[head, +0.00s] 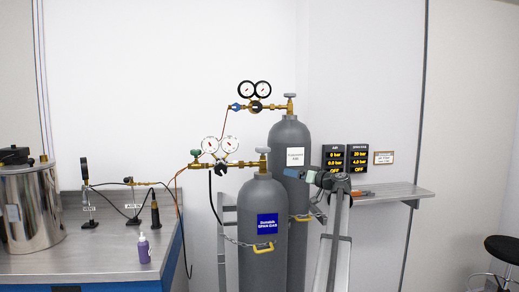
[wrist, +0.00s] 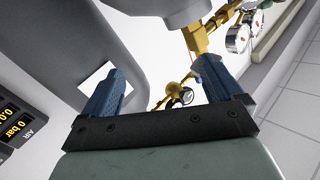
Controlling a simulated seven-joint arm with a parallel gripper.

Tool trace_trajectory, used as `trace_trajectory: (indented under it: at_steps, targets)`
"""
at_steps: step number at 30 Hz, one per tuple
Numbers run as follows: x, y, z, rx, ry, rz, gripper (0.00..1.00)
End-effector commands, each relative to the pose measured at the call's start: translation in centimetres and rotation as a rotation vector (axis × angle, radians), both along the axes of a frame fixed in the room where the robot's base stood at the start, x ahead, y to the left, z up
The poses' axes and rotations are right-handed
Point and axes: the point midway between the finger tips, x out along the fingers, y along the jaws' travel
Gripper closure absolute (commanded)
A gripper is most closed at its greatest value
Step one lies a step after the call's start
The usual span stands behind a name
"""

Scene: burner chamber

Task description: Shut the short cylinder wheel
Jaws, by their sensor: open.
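The short cylinder (head: 262,215) is grey with a blue label and stands in front in the head view. Its small grey wheel (head: 264,150) sits on the brass valve at the top. My gripper (head: 292,173) is to the right of and slightly below that wheel, apart from it in the picture. In the wrist view my gripper (wrist: 163,82) is open, with two blue fingers and nothing between them. The brass valve (wrist: 196,40) shows beyond the right finger. I cannot clearly make out the wheel there; the finger may hide it.
The tall cylinder (head: 290,135) stands close behind, with its own wheel (head: 290,96) higher up. Gauges (head: 219,146) and a hose lie left of the short cylinder's valve. Display panels (head: 346,158) and a shelf (head: 395,193) are to the right.

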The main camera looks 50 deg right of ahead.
Motion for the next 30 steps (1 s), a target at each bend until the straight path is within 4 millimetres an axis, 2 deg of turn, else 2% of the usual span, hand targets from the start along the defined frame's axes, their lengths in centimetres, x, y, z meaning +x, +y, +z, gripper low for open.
trace_trajectory:
  at_steps: [1,3,6,9,12,17,30]
  targets:
    - [0.8,0.5,2.6,-0.064,0.003,0.03,0.07]
    - [1.4,1.5,5.1,-0.143,0.007,0.066,0.07]
    - [2.0,2.6,7.9,-0.23,0.011,0.102,0.07]
    - [2.3,3.5,9.5,-0.286,0.013,0.127,0.07]
    - [2.6,3.9,10.3,-0.312,0.013,0.138,0.07]
    - [3.8,3.9,10.4,-0.318,0.014,0.142,0.07]
    - [11.2,3.8,10.4,-0.315,0.013,0.141,0.07]
